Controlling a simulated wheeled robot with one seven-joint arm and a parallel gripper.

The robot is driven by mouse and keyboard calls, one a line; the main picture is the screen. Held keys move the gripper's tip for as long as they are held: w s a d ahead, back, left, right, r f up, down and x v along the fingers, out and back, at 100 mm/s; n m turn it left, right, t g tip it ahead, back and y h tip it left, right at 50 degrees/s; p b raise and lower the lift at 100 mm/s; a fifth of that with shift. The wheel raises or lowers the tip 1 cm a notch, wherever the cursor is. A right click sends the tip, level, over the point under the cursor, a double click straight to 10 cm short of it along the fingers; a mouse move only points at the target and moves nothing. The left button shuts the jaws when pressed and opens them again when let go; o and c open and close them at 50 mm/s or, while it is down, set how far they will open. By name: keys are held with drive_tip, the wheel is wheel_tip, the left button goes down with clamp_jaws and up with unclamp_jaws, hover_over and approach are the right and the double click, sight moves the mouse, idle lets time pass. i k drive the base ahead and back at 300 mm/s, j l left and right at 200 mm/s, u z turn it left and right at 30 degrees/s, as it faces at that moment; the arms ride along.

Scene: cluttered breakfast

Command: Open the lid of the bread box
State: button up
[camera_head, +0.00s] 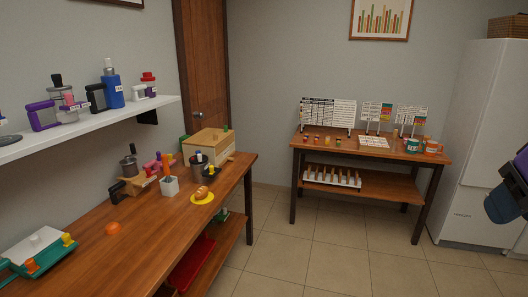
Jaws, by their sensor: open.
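A light wooden box (208,144), which looks like the bread box, stands at the far end of the long brown table on the left. I cannot tell its lid apart from its body at this size, nor whether it is open or shut. A dark grey pot stands in front of it and hides part of its lower front. Part of my arm, dark and purple, shows at the right edge, far from the box. My gripper's fingers are not visible.
The long table (95,262) also holds a white cup (170,187), a yellow plate (202,199) with bread and a teal-and-white dish (38,250). A white shelf (150,102) hangs above. A second table (340,148) stands at the back. The tiled floor (310,250) between is clear.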

sight(216, 138)
drive_tip(key=i+u, duration=0.1)
drive_tip(key=i, duration=0.8)
drive_tip(key=i+l+u, duration=0.1)
drive_tip(key=i, duration=0.75)
drive_tip(key=i+l+u, duration=0.15)
drive_tip(key=i+u, duration=0.25)
drive_tip(key=i+l+u, duration=1.15)
drive_tip(key=l+u, duration=0.1)
drive_tip(key=l, duration=0.15)
drive_tip(key=i+l+u, duration=0.1)
drive_tip(key=l, duration=0.2)
